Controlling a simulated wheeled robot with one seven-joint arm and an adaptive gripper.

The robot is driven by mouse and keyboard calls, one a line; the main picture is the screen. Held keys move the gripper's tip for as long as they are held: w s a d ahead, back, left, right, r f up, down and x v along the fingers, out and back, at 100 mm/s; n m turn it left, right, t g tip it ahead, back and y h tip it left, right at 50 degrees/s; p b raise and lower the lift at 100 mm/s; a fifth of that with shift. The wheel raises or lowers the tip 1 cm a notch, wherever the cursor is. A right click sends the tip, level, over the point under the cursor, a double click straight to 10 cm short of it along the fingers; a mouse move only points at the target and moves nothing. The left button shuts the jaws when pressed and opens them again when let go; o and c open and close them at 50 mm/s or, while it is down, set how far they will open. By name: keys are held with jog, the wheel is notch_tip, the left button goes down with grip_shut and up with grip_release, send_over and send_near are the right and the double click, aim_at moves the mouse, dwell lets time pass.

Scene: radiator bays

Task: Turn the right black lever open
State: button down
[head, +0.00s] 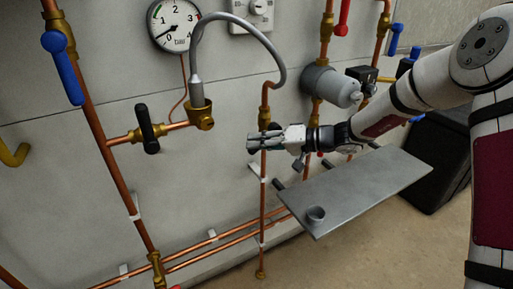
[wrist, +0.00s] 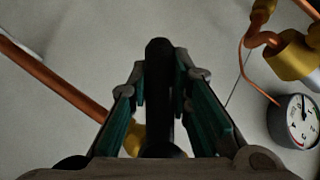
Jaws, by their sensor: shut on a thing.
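My gripper (head: 252,143) is at the vertical copper pipe right of the grey hose, in front of the wall. In the wrist view its two teal-lined fingers (wrist: 163,85) are closed on either side of the right black lever (wrist: 159,60), which stands between them along the view's middle. In the head view the gripper hides most of this lever and its valve. The left black lever (head: 148,128) stands upright, slightly tilted, on a horizontal branch pipe with a brass fitting, well apart from my gripper.
The pressure gauge (head: 174,25), grey hose (head: 238,20) and blue lever (head: 62,68) are to the left. A grey cylinder (head: 330,86) and red lever (head: 343,18) sit above my gripper.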

jog(key=h+b, duration=0.1)
jog(key=f+n+h+b, duration=0.1)
jog(key=b, duration=0.1)
jog(key=shift+w+d+f+n, duration=0.2)
jog(key=shift+w+d+n, duration=0.1)
jog(key=shift+w+d, duration=0.1)
jog(key=shift+w+d+f+n+t+h+b, duration=0.3)
jog(key=shift+d+n+t+h+b, duration=0.3)
jog(key=shift+h+b, duration=0.8)
jog(key=shift+w+d+f+n+t+h+b, duration=0.2)
jog(key=shift+w+d+n+t+h+b, duration=0.35)
jog(key=shift+b, duration=1.4)
jog(key=shift+w+d+f+n+t+h+b, duration=0.25)
jog(key=shift+d+n+t+h+b, duration=0.35)
jog(key=shift+h+b, duration=0.85)
jog(key=c, duration=1.4)
grip_release()
jog(key=shift+c, duration=0.2)
